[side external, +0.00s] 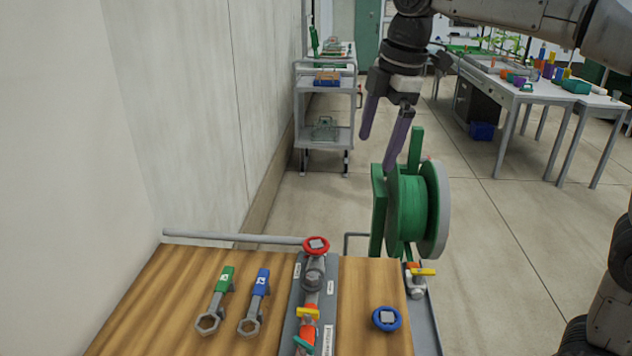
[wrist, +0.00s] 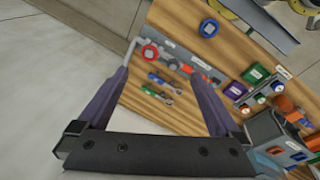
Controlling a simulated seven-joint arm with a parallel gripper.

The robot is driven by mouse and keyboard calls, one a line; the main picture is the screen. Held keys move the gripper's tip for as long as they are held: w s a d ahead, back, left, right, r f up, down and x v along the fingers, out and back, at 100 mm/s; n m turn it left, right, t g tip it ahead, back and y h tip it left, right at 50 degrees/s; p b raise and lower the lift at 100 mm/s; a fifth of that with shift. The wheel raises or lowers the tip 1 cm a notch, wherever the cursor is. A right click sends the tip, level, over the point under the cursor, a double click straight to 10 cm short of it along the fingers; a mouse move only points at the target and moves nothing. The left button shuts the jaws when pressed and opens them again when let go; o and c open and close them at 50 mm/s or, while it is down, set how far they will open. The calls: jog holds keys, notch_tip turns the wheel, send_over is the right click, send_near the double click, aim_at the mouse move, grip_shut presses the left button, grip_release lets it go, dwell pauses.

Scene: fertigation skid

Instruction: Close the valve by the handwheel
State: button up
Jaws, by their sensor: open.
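The red handwheel (side external: 316,245) sits on top of a grey valve body (side external: 313,275) at the far end of a grey plate on the wooden bench. It also shows in the wrist view (wrist: 149,54), ahead of and between the fingertips. A blue handwheel (side external: 386,318) lies on the bench to the right of the plate; it shows in the wrist view too (wrist: 209,28). My gripper (side external: 377,152) has purple fingers spread apart and empty. It hangs well above the bench's far edge, up and right of the red handwheel, touching nothing.
A green wrench (side external: 222,285) and a blue wrench (side external: 262,287) lie left of the plate. A yellow-handled valve (side external: 308,314) is on the pipe nearer the camera. A green reel (side external: 410,210) stands beyond the bench, below my gripper in the picture. A wall is at left.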

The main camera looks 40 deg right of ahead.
jog(key=w+a+f+n+g, duration=0.1)
jog(key=w+a+f, duration=0.2)
jog(key=w+f, duration=0.45)
jog(key=g, duration=0.1)
send_near(316, 243)
jog(key=shift+n, duration=0.3)
notch_tip(316, 243, down, 9)
jog(key=shift+w+a+r, duration=0.1)
jog(key=shift+w+r, duration=0.05)
jog(key=shift+r, duration=0.05)
jog(key=c, duration=1.3)
jog(key=m, duration=0.6)
jog(key=o, duration=1.3)
